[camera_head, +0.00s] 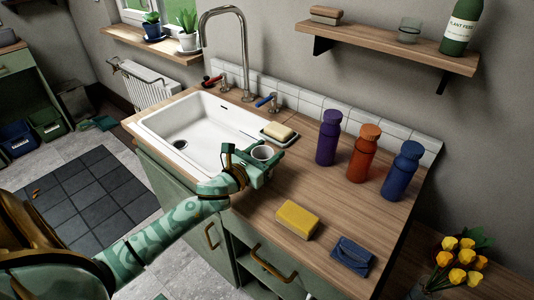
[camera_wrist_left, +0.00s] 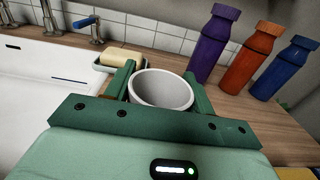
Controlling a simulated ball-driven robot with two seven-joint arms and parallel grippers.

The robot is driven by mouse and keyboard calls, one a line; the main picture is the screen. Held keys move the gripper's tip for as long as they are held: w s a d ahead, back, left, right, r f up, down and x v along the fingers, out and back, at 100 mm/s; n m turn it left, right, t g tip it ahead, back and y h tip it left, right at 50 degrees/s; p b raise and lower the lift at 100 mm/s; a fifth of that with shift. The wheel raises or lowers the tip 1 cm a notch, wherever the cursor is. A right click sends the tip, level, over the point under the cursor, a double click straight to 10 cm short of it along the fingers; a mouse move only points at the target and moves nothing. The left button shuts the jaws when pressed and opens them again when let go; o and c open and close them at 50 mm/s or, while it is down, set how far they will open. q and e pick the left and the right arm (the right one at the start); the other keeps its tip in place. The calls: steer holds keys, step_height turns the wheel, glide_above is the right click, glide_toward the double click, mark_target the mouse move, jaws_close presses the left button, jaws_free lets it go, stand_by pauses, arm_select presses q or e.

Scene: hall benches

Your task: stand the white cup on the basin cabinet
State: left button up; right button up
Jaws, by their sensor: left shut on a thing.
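The white cup (camera_head: 263,153) is upright between the fingers of my left gripper (camera_head: 262,158), which is shut on it. In the left wrist view the cup (camera_wrist_left: 163,90) shows its open, empty-looking mouth between the green fingers (camera_wrist_left: 160,80). The cup is over the wooden top of the basin cabinet (camera_head: 330,205), just right of the white basin (camera_head: 205,128). Its base is hidden by the gripper, so I cannot tell whether it touches the top. My right gripper is not in view.
A soap dish with soap (camera_head: 279,131) sits just behind the cup. Purple (camera_head: 328,138), orange (camera_head: 363,153) and blue (camera_head: 401,171) bottles stand along the back right. A yellow sponge (camera_head: 297,219) and a blue cloth (camera_head: 352,255) lie near the front edge. Bare wood lies between.

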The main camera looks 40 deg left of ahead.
arm_select(q)
steer(key=o, duration=0.6)
steer(key=shift+f, duration=0.2)
steer(key=shift+c, duration=0.2)
steer(key=o, duration=0.4)
steer(key=shift+r, duration=0.1)
steer(key=shift+r, duration=0.25)
steer(key=s, duration=0.8)
steer(key=s+a, duration=0.1)
steer(key=s, duration=0.3)
steer(key=shift+f+p, duration=0.1)
steer(key=shift+p, duration=0.25)
